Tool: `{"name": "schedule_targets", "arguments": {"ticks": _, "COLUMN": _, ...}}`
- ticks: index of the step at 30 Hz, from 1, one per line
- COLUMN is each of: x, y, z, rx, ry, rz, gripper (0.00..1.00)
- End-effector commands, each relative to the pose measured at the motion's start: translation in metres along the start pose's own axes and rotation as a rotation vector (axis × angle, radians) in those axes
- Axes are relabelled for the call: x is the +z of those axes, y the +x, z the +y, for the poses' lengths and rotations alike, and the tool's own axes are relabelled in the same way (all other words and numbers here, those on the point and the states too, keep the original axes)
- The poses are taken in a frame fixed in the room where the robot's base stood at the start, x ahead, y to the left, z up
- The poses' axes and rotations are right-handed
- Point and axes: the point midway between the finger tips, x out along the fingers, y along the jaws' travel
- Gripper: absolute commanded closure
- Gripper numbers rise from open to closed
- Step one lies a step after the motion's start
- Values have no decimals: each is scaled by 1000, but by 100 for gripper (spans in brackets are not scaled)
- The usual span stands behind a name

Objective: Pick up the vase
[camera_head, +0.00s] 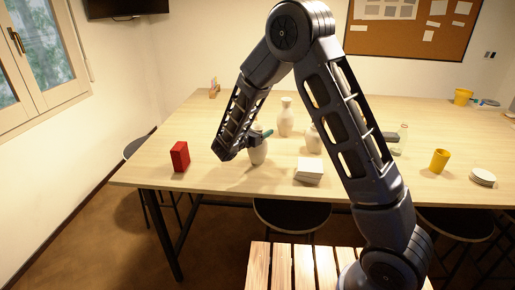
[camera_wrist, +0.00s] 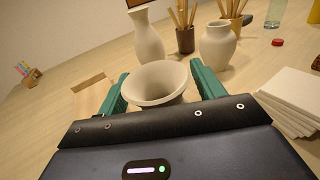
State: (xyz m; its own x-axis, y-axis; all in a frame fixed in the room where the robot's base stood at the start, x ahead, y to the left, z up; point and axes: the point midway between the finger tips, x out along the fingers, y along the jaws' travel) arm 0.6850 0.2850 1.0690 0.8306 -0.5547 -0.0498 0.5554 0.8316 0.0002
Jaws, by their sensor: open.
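A pale vase (camera_wrist: 158,82) with a wide flared mouth stands between the two green fingers of my gripper (camera_wrist: 158,72) in the wrist view. One finger is on each side of its mouth, and its lower body is hidden by my gripper. In the head view this vase (camera_head: 258,155) stands near the table's front edge, partly covered by my gripper (camera_head: 258,136). My gripper is open. I cannot tell whether either finger touches the vase. A taller pale vase (camera_wrist: 146,40) and a round-bodied pale vase (camera_wrist: 217,46) stand behind it.
A stack of white tiles (camera_head: 309,170) lies to the right of the vase. A red box (camera_head: 180,157) stands to the left. A brown cup (camera_wrist: 185,41) with sticks stands between the rear vases. A yellow cup (camera_head: 439,161) and white discs (camera_head: 483,177) are further right.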

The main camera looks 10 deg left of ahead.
Motion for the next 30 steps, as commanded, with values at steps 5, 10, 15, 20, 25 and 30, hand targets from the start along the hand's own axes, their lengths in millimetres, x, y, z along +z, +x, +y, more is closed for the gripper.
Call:
{"name": "schedule_targets", "arguments": {"ticks": 5, "x": 0, "y": 0, "z": 0, "rx": 0, "ry": 0, "rz": 0, "gripper": 34}}
{"name": "schedule_targets", "arguments": {"ticks": 10, "x": 0, "y": 0, "z": 0, "rx": 0, "ry": 0, "rz": 0, "gripper": 68}}
{"name": "schedule_targets", "arguments": {"ticks": 15, "x": 0, "y": 0, "z": 0, "rx": 0, "ry": 0, "rz": 0, "gripper": 100}}
{"name": "schedule_targets", "arguments": {"ticks": 20, "x": 0, "y": 0, "z": 0, "rx": 0, "ry": 0, "rz": 0, "gripper": 100}}
{"name": "schedule_targets", "arguments": {"ticks": 25, "x": 1, "y": 0, "z": 0, "rx": 0, "ry": 1, "rz": -1, "gripper": 100}}
{"name": "schedule_targets", "arguments": {"ticks": 30, "x": 4, "y": 0, "z": 0, "rx": 0, "ry": 2, "rz": -1, "gripper": 100}}
